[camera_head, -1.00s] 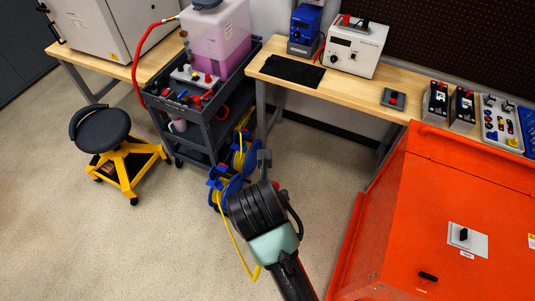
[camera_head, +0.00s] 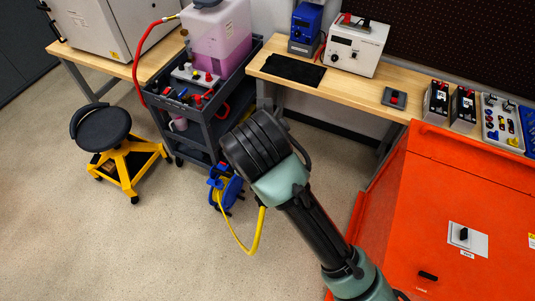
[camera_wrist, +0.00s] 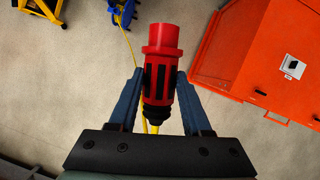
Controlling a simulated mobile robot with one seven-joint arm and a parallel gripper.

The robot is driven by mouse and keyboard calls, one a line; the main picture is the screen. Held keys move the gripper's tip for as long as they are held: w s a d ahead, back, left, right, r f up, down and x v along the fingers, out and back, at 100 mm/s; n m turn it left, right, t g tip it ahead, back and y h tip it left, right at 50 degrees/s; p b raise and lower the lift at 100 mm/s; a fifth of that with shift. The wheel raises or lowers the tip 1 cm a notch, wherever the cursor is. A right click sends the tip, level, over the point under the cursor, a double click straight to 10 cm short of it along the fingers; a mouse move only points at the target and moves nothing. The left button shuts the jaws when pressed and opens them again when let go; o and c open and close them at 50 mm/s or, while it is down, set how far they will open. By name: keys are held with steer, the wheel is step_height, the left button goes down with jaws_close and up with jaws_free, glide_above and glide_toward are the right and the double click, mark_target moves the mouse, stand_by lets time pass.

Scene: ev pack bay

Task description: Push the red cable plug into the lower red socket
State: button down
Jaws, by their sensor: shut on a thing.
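In the wrist view my gripper (camera_wrist: 160,100) is shut on the red cable plug (camera_wrist: 161,60), one blue finger on each side of its dark-ribbed body. The plug's red nose points away from the gripper. A yellow cable (camera_wrist: 128,45) runs behind it toward a blue reel at the top. In the head view my arm (camera_head: 285,180) hides the gripper and the plug, and the yellow cable (camera_head: 257,232) hangs below the arm. I cannot make out the lower red socket in either view.
An orange cabinet (camera_head: 440,200) with a switch plate stands at the right. A grey cart (camera_head: 215,118) with a pink-filled tank and a blue cable reel (camera_head: 226,190) are behind my arm. A workbench (camera_head: 340,92) runs along the back. A stool (camera_head: 104,133) stands left. The front left floor is clear.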

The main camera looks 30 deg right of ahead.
steer(key=shift+w+d+r, duration=0.3)
steer(key=shift+w+r, duration=0.25)
steer(key=shift+r, duration=0.6)
steer(key=shift+w+d+r, duration=0.25)
steer(key=shift+w+r, duration=0.25)
steer(key=shift+r, duration=0.6)
steer(key=shift+w+d+r, duration=0.3)
steer(key=shift+w+r, duration=0.25)
steer(key=shift+r, duration=0.6)
